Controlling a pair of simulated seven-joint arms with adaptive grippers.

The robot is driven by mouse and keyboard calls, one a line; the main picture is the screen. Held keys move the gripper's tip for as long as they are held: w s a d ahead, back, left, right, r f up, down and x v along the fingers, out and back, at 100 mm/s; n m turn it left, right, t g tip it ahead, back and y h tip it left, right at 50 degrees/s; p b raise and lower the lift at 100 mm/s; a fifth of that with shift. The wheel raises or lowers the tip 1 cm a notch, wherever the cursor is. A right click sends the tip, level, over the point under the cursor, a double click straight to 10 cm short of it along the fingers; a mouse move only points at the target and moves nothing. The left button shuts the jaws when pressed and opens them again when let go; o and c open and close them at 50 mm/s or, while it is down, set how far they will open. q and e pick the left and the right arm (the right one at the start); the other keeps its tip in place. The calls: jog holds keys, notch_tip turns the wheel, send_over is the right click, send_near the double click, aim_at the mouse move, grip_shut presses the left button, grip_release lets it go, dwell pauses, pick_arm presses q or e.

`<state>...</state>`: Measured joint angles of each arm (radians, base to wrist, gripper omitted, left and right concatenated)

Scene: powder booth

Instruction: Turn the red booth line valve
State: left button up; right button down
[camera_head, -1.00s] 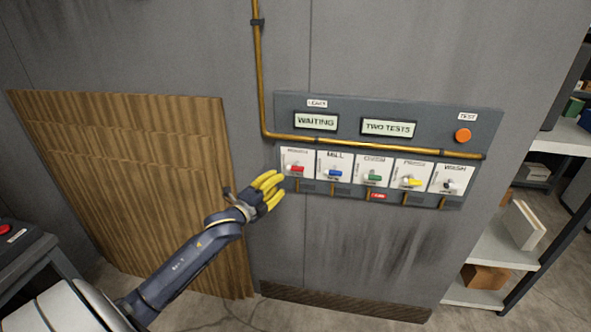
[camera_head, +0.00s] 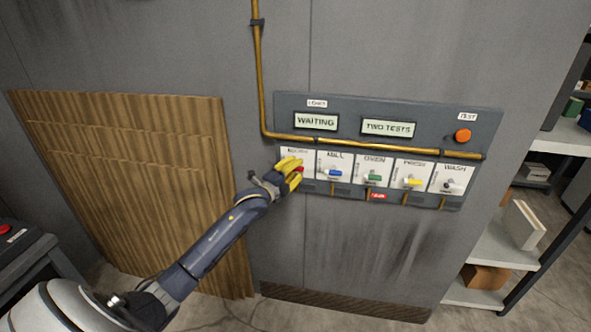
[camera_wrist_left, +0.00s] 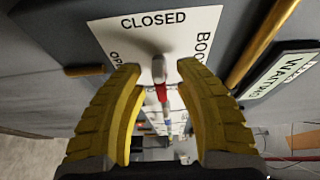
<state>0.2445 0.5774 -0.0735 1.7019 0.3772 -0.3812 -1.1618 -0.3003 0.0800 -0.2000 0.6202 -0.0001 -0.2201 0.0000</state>
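The red booth line valve (camera_head: 299,169) is the leftmost valve on the grey panel (camera_head: 483,118), mostly covered by my left gripper (camera_head: 297,170). In the left wrist view, its red handle (camera_wrist_left: 161,92) sits between the two yellow fingers of my left gripper (camera_wrist_left: 158,85), with a visible gap on each side. The gripper is open. The white plate (camera_wrist_left: 190,30) behind the valve reads CLOSED, with part of another word at its left. My right gripper is out of view.
Blue (camera_head: 335,173), green (camera_head: 374,178), yellow (camera_head: 412,183) and dark (camera_head: 449,186) valves stand in a row to the right. A brass pipe (camera_head: 258,80) runs down and across the panel. Displays read WAITING (camera_head: 316,121) and TWO TESTS (camera_head: 388,128). An orange button (camera_head: 463,135) is at upper right.

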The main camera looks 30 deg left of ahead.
pick_arm(q)
jog(key=shift+c, duration=0.2)
grip_shut()
jog(key=shift+n, duration=0.3)
jog(key=n, duration=0.2)
jog(key=n+t, duration=0.1)
jog(key=shift+n+t+y, duration=0.3)
jog(key=shift+n, duration=0.1)
jog(key=n, duration=0.2)
jog(key=n+t+y, duration=0.1)
jog(key=n, duration=0.2)
jog(key=shift+t, duration=0.3)
jog(key=n+y, duration=0.2)
jog(key=n, duration=0.1)
jog(key=n+y, duration=0.2)
jog(key=n, duration=0.2)
jog(key=shift+n, duration=0.3)
jog(key=shift+n+y, duration=1.4)
jog(key=shift+n, duration=1.5)
